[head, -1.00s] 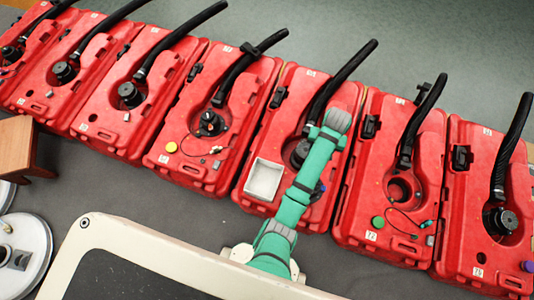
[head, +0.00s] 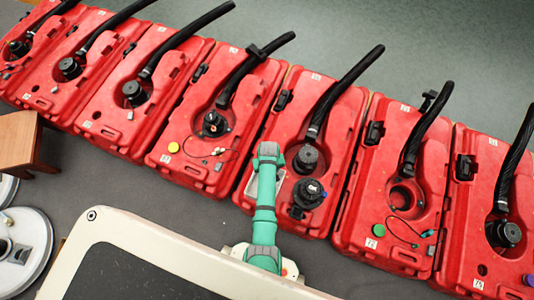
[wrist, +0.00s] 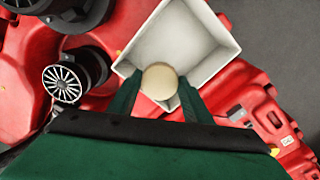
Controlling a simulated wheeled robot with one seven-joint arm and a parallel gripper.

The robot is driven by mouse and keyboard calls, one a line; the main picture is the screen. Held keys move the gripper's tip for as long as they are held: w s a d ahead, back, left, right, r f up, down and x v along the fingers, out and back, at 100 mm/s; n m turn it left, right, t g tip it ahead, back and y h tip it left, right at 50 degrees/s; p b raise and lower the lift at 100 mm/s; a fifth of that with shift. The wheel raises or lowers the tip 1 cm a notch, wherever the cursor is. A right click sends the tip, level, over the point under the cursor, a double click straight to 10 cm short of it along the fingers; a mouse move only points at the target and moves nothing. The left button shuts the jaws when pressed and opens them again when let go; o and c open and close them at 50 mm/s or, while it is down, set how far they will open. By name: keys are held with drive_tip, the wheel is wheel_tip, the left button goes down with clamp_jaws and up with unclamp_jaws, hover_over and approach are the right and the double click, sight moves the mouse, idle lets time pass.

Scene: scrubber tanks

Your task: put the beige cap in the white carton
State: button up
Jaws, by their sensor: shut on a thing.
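The beige cap (wrist: 160,78) is a small round disc between my fingertips in the wrist view. My gripper (wrist: 159,90) is shut on it. The white carton (wrist: 186,38) is an open square box directly behind and below the cap in the wrist view, and its inside looks empty where it shows. The cap appears over the carton opening, near the wall closest to my gripper; its exact height is unclear. In the head view the carton (head: 252,189) stands on a red tank, partly hidden by my arm. The cap and fingers are hidden there.
The red tank (head: 335,130) under the carton also bears a black fitting (head: 308,193) and a black hose (head: 340,92). Similar red tanks stand in a row on both sides. A yellow cap (head: 173,147) and a green cap (head: 379,230) lie on neighbouring tanks.

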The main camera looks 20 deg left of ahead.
drive_tip(key=shift+w+f, duration=0.1)
drive_tip(key=shift+f, duration=3.35)
drive_tip(key=shift+f, duration=0.1)
drive_tip(key=o, duration=0.7)
drive_tip(key=shift+o, duration=0.2)
